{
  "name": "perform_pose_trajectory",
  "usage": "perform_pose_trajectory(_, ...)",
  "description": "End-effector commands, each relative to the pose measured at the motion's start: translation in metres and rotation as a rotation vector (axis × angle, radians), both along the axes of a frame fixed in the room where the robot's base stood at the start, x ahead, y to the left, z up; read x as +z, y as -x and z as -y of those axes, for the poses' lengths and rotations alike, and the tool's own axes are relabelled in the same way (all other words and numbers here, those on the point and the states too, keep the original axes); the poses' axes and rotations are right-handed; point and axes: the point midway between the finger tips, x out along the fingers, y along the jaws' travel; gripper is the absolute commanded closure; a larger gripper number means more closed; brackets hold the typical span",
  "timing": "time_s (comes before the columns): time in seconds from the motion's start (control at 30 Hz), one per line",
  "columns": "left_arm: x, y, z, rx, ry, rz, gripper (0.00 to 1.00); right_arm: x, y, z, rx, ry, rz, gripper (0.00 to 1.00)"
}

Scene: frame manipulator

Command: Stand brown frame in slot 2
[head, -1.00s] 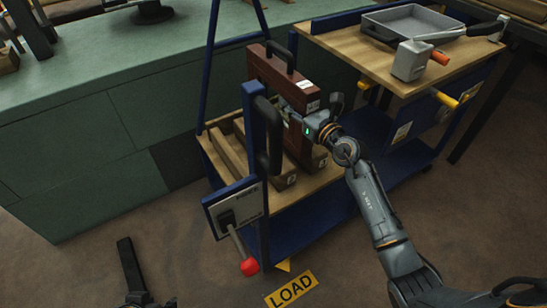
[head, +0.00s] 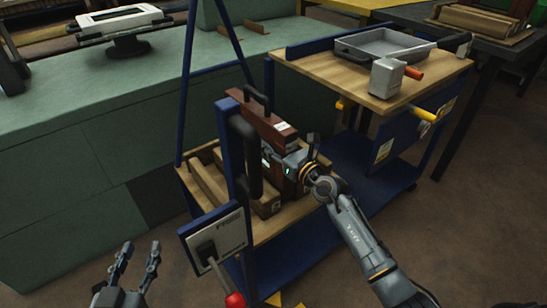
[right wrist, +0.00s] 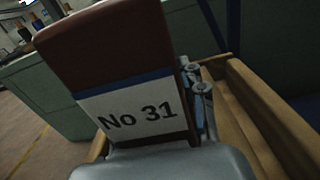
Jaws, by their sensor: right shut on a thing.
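The brown frame (head: 268,123), with a black handle on top, stands about upright over the wooden slot rack of the blue cart. My right gripper (head: 283,160) is shut on its near edge. In the right wrist view the brown frame (right wrist: 115,50) carries a white "No 31" label. The wooden dividers (head: 209,182) show left of the frame. The frame's lower end is hidden by my gripper and the dividers, so I cannot tell which slot it is over or whether it touches bottom. My left gripper (head: 138,257) is open and empty at the lower left, away from the cart.
A blue post with a black grip (head: 246,150) stands close in front of the frame. A lever panel (head: 215,243) with a red knob is at the cart's front. A wooden-topped cart (head: 380,85) with a grey tray stands behind right. A green counter (head: 80,110) is at the left.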

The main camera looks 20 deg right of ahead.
Motion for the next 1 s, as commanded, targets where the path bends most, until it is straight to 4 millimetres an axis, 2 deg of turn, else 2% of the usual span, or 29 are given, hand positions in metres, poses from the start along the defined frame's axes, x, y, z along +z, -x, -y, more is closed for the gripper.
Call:
perform_pose_trajectory(0.27, 0.017, -0.004, 0.004, -0.006, 0.025, 0.097, 0.60, -0.001, -0.001, 0.001, -0.002, -0.004, 0.010, 1.00)
perform_pose_trajectory(0.47, 0.053, -0.005, 0.010, -0.019, 0.078, 0.302, 0.60, -0.015, -0.001, 0.001, -0.003, -0.002, 0.010, 1.00)
perform_pose_trajectory(0.7, 0.101, 0.008, 0.013, -0.035, 0.151, 0.572, 0.60, -0.030, -0.001, 0.001, -0.002, -0.002, 0.010, 1.00)
perform_pose_trajectory(0.83, 0.118, 0.016, 0.013, -0.039, 0.178, 0.668, 0.60, -0.034, -0.001, 0.001, -0.003, -0.003, 0.011, 1.00)
perform_pose_trajectory(1.0, 0.126, 0.021, 0.013, -0.042, 0.191, 0.715, 0.60, -0.035, -0.001, 0.001, -0.003, -0.003, 0.011, 1.00)
